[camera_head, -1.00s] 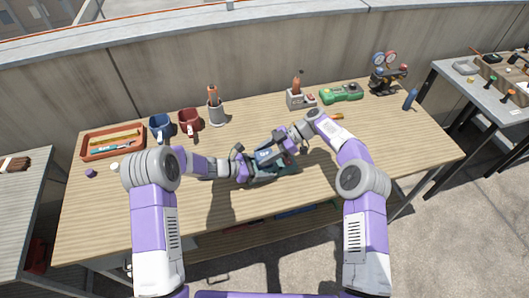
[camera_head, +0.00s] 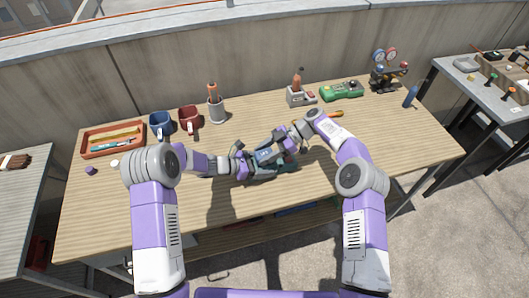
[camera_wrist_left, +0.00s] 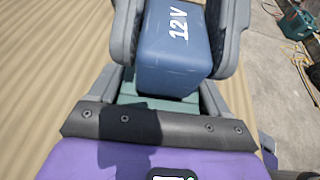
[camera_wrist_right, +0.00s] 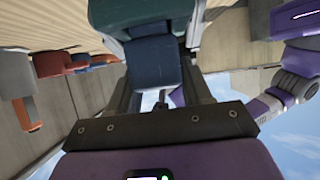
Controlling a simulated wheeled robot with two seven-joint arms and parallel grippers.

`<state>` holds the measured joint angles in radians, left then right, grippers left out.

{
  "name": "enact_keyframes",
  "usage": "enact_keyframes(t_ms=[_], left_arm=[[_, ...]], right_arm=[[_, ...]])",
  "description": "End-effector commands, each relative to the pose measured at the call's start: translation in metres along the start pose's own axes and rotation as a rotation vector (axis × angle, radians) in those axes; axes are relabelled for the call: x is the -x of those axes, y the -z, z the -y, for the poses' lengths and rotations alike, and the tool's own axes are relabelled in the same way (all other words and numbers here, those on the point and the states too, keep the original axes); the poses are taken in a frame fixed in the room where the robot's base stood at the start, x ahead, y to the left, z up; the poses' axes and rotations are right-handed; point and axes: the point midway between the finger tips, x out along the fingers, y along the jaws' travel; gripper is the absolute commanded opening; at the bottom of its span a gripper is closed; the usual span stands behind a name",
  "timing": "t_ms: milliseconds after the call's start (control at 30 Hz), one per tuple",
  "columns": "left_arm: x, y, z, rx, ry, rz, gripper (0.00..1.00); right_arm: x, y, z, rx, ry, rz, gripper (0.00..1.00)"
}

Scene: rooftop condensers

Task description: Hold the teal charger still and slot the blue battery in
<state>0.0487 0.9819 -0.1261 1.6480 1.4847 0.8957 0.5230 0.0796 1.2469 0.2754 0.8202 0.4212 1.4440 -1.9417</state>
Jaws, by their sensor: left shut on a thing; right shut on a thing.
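The blue battery (camera_head: 265,156), marked 12 V, is at the middle of the workbench, over the teal charger (camera_head: 287,169). My left gripper (camera_head: 252,167) is shut on the charger. In the left wrist view the battery (camera_wrist_left: 172,50) fills the space above the charger (camera_wrist_left: 150,101) and hides most of it. My right gripper (camera_head: 284,145) is shut on the battery, coming from the right. In the right wrist view the battery (camera_wrist_right: 156,64) lies between the fingers, against or very near the charger (camera_wrist_right: 130,12). I cannot tell how deep it sits.
Behind stand a blue mug (camera_head: 160,125), a red mug (camera_head: 189,121), a grey cup with a tool (camera_head: 216,112), a grey holder (camera_head: 300,97), a green device (camera_head: 341,91) and a gauge set (camera_head: 387,76). An orange tray (camera_head: 113,139) is at the left.

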Motion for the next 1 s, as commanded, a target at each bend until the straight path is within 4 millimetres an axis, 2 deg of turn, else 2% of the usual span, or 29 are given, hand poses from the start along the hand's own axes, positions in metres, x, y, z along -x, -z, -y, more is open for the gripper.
enact_keyframes(t_ms=[33, 67, 233, 567, 667, 900, 1000], left_arm=[[0.0, -0.001, 0.0, 0.0, 0.0, 0.001, 0.27], [0.0, -0.001, 0.0, 0.0, 0.0, 0.001, 0.27], [0.0, -0.001, 0.0, 0.0, 0.0, 0.001, 0.27], [0.0, -0.001, 0.0, 0.0, 0.0, 0.001, 0.27], [0.0, -0.001, 0.0, 0.0, 0.0, 0.001, 0.27], [0.0, -0.001, 0.0, -0.001, 0.0, 0.001, 0.27], [0.0, -0.001, 0.0, -0.001, 0.0, 0.001, 0.27]], right_arm=[[0.0, 0.001, 0.0, 0.001, -0.001, -0.001, 0.08], [0.0, 0.001, 0.0, 0.001, -0.001, -0.001, 0.53], [0.0, 0.001, 0.0, 0.001, 0.0, -0.001, 0.79], [0.003, -0.001, 0.0, -0.001, 0.0, 0.001, 0.79], [0.013, -0.001, -0.001, 0.001, -0.003, 0.001, 0.79], [0.051, -0.001, -0.001, 0.001, -0.004, 0.001, 0.79], [0.059, 0.0, -0.001, 0.001, -0.002, 0.0, 0.79]])
